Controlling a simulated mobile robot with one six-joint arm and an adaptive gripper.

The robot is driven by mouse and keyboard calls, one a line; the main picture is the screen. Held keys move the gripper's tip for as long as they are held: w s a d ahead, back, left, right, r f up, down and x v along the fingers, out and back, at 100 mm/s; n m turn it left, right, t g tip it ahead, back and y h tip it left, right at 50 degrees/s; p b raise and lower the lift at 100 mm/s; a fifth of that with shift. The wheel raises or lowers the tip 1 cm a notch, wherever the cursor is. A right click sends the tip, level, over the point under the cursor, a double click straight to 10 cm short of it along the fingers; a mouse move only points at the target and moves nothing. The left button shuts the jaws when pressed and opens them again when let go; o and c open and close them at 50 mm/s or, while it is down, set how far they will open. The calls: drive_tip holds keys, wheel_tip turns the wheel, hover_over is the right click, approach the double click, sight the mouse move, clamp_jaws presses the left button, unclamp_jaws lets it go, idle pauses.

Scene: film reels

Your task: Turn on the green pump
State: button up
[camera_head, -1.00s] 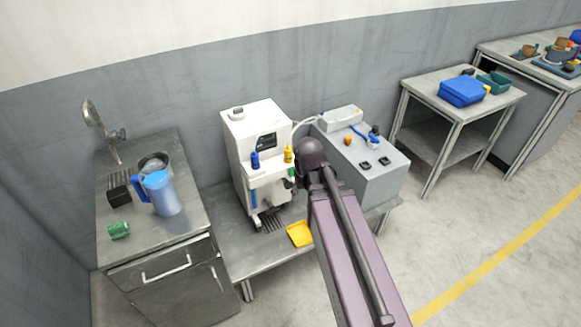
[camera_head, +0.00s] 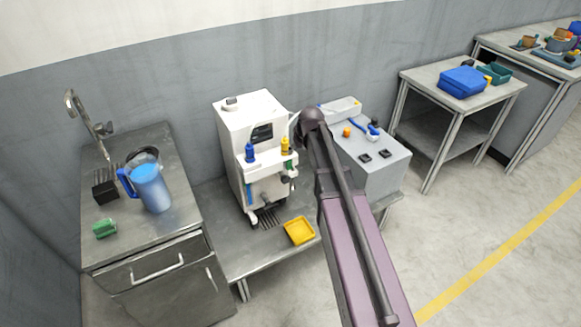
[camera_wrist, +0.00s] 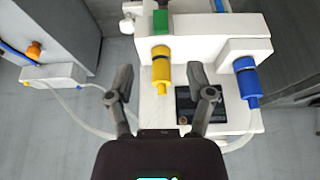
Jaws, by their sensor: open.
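A white machine (camera_head: 245,120) stands on the low metal table and carries a blue bottle-shaped part (camera_head: 249,152) and a yellow one (camera_head: 285,146). A small green part (camera_head: 288,164) sits just below the yellow one; I cannot tell whether it is the green pump. In the wrist view a green block (camera_wrist: 161,20) shows beyond the yellow part (camera_wrist: 161,70), and the blue part (camera_wrist: 246,82) is to the right. My gripper (camera_wrist: 160,72) is open, with the yellow part appearing between its fingers; contact cannot be told. In the head view my arm's end is largely hidden.
A grey box (camera_head: 375,155) with switches stands right of the machine, and a yellow tray (camera_head: 299,231) lies in front. The sink counter (camera_head: 125,245) at left holds a blue jug (camera_head: 151,188) and a green sponge (camera_head: 105,228). A thin tube (camera_wrist: 90,118) runs near my left finger.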

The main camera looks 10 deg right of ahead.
sight(290, 167)
drive_tip(key=shift+f, duration=0.1)
drive_tip(key=b+x, duration=1.2)
drive_tip(key=x, duration=0.1)
drive_tip(key=shift+f+b, duration=0.25)
drive_tip(key=shift+b, duration=0.1)
idle(0.4)
drive_tip(key=shift+w, duration=0.1)
